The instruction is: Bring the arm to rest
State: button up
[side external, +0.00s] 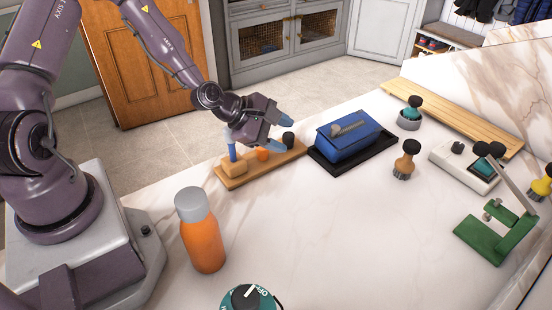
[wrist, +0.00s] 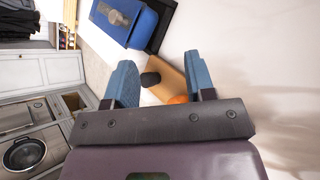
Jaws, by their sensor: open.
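My gripper (side external: 281,132) is open, with its two blue fingers spread above the wooden board (side external: 232,183). The fingers also show in the wrist view (wrist: 160,62), apart and with nothing held between them. On the board are a small block with a blue upright handle (side external: 231,146), an orange round piece (side external: 262,154) and a dark knob (side external: 288,139). The dark knob (wrist: 150,78) and part of the orange piece (wrist: 179,99) show beyond the gripper in the wrist view. I cannot tell the exact gap between fingers and board.
A blue box (side external: 349,139) sits on a black tray (side external: 330,168) right of the board. An orange bottle (side external: 202,242) and a dial (side external: 250,299) stand in front. Brushes, a white device (side external: 452,163) and a green stand (side external: 482,239) are at right. The middle counter is clear.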

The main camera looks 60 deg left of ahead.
jog(key=s+r+m+g+y, duration=0.4)
jog(key=s+r+m, duration=1.7)
jog(key=r+m, duration=0.2)
jog(key=shift+s+r, duration=0.15)
jog(key=shift+s, duration=0.1)
